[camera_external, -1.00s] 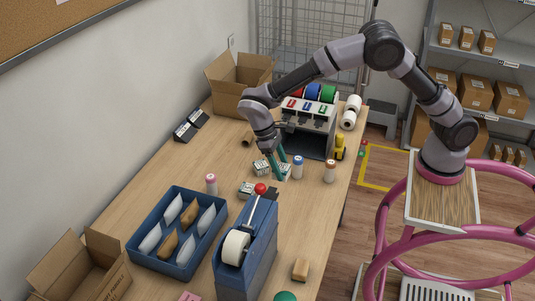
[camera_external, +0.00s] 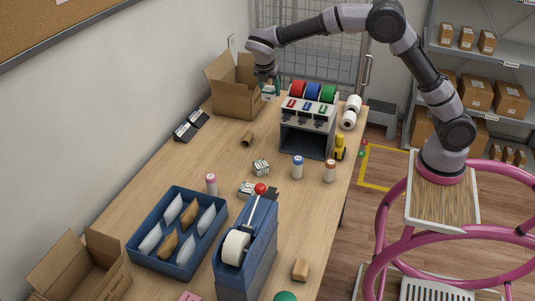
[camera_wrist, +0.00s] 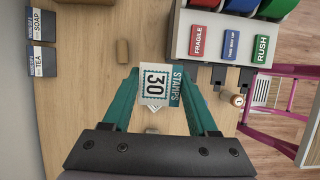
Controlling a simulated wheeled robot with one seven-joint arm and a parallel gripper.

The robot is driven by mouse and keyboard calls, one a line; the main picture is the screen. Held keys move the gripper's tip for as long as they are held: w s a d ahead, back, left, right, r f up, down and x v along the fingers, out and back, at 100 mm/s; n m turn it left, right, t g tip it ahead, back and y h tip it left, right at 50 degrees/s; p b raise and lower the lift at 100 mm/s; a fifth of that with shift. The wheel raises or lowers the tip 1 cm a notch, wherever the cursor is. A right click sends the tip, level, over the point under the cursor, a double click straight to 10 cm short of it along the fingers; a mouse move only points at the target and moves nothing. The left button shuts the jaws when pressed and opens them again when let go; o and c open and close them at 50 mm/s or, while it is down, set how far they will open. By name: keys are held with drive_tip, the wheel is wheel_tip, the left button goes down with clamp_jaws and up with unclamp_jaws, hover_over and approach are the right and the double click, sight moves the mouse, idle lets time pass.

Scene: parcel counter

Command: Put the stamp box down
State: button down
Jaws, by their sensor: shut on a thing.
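My gripper (camera_external: 269,86) is raised at the far end of the counter, beside the open carton at the back. It is shut on the stamp box (camera_wrist: 155,86), a small pale box marked "30" and "STAMPS". In the wrist view the box sits between the two teal fingers, held above the wooden counter (camera_wrist: 95,105). In the external view the stamp box (camera_external: 268,91) is small and partly hidden by the fingers. Two similar small boxes stay on the counter, one (camera_external: 261,168) mid-counter and one (camera_external: 246,190) nearer the blue tape dispenser.
An open carton (camera_external: 235,100) stands at the back left, with two dark label holders (camera_external: 190,125) before it. A label dispenser (camera_external: 308,118) with coloured rolls is right of the gripper. A brown roll (camera_external: 247,138) lies between; bare counter surrounds it.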

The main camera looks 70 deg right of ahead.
wheel_tip(320, 180, down, 27)
idle(0.4)
drive_tip(key=shift+f, duration=0.1)
drive_tip(key=shift+c, duration=0.9)
unclamp_jaws()
drive_tip(key=v, duration=1.2)
drive_tip(key=s+d+r+m+t+y, duration=0.15)
drive_tip(key=s+r+m, duration=0.35)
drive_tip(key=s+r, duration=0.5)
drive_tip(key=s+r+m+t+y, duration=0.1)
drive_tip(key=s+r+m+y, duration=0.3)
drive_tip(key=r, duration=0.9)
drive_tip(key=s+r+m+t, duration=0.2)
drive_tip(key=s+m, duration=0.4)
drive_tip(key=s, duration=0.7)
drive_tip(key=s+a+r+m+t+y, duration=0.1)
drive_tip(key=s+r+m, duration=0.3)
drive_tip(key=s, duration=0.9)
drive_tip(key=m+t, duration=0.1)
drive_tip(key=m, duration=0.2)
drive_tip(key=shift+r+t, duration=0.35)
drive_tip(key=shift+r, duration=0.05)
